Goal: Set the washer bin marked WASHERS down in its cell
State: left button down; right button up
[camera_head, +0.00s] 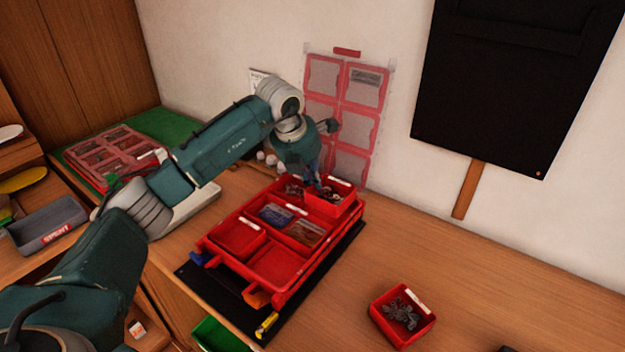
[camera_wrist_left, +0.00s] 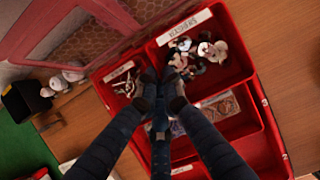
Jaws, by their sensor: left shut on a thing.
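The washer bin (camera_head: 345,208) is a small red bin with a white label and mixed washers inside. In the left wrist view its label reads WASHERS on the bin (camera_wrist_left: 236,62). My left gripper (camera_head: 318,185) is shut on the bin's near wall, and its fingertips show in the left wrist view (camera_wrist_left: 160,92). The bin is at the back right corner of the red divided tray (camera_head: 275,268), its rim higher than the neighbouring bins. I cannot tell whether its base touches the cell floor. My right gripper is not in view.
Bins of small parts (camera_head: 275,215) fill neighbouring cells; the front cell is empty. A loose red bin of grey parts (camera_head: 402,316) stands on the bench at right. A black mat (camera_head: 215,290) lies under the tray. A pink translucent panel (camera_head: 355,150) is behind.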

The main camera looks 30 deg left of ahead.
pick_arm(q)
jog(key=shift+f+b, duration=0.4)
jog(key=shift+f, duration=0.15)
dwell(0.4)
jog(key=shift+f+b, duration=1.3)
jog(key=shift+f, duration=0.75)
dwell(0.5)
jog(key=c, duration=1.8)
grip_release()
jog(key=shift+c, duration=0.2)
jog(key=shift+s, duration=0.1)
jog(key=shift+r, duration=0.3)
jog(key=v, duration=1.1)
jog(key=shift+r, duration=0.2)
jog(key=shift+s, duration=0.15)
